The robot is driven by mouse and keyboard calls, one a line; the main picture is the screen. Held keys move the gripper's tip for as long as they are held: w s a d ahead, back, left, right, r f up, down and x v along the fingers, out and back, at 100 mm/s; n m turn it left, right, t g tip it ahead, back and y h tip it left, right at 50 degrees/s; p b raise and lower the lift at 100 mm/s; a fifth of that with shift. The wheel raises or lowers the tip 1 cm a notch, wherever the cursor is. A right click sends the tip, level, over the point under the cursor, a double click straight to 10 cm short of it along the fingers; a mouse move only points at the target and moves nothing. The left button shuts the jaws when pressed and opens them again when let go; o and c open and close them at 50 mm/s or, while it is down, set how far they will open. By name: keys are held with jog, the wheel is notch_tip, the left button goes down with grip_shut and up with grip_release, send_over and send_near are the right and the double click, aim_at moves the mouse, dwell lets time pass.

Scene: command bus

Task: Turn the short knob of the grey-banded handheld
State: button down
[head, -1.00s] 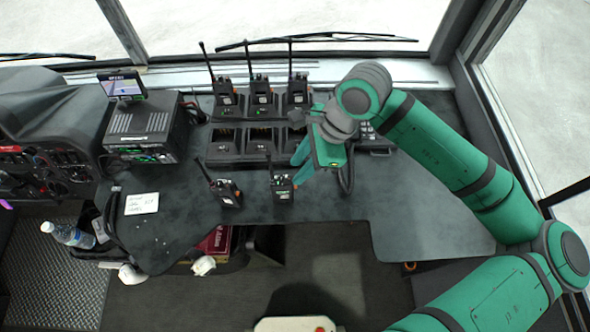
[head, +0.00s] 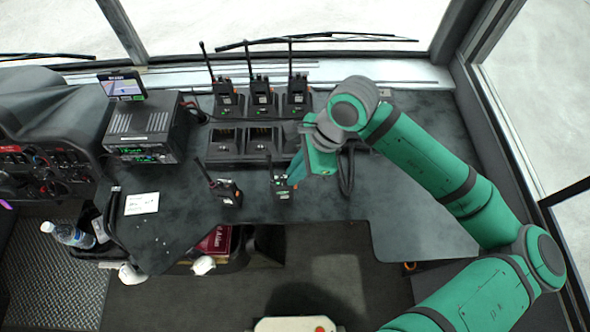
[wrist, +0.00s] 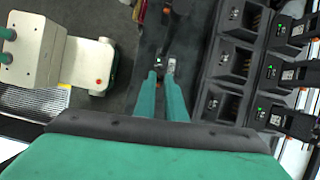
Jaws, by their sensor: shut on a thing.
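Two black handhelds stand on the dark desk (head: 330,205). My gripper (head: 293,180) is at the top of the right one (head: 281,187), with its green fingers coming down from the upper right. In the wrist view the fingers (wrist: 161,76) are close together, shut on a small part at the top of this handheld (wrist: 171,66), where a pale grey patch shows. The fingertips hide the knob, so its length and angle cannot be made out. The other handheld (head: 228,192) stands to the left, apart from the gripper.
A charger row with empty bays (head: 226,143) lies behind the handhelds. Several radios with upright antennas (head: 262,98) stand in the row behind it. A radio console (head: 143,130) and a paper note (head: 142,203) are at left. The right part of the desk is clear.

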jog(key=shift+w+n+g, duration=0.1)
jog(key=shift+n+g, duration=0.2)
jog(key=shift+n, duration=0.4)
jog(key=c, duration=1.8)
grip_release()
jog(key=shift+r, duration=0.1)
jog(key=s+v, duration=0.1)
jog(key=v, duration=0.9)
jog(key=shift+w+r, duration=0.3)
jog(key=shift+w, duration=0.25)
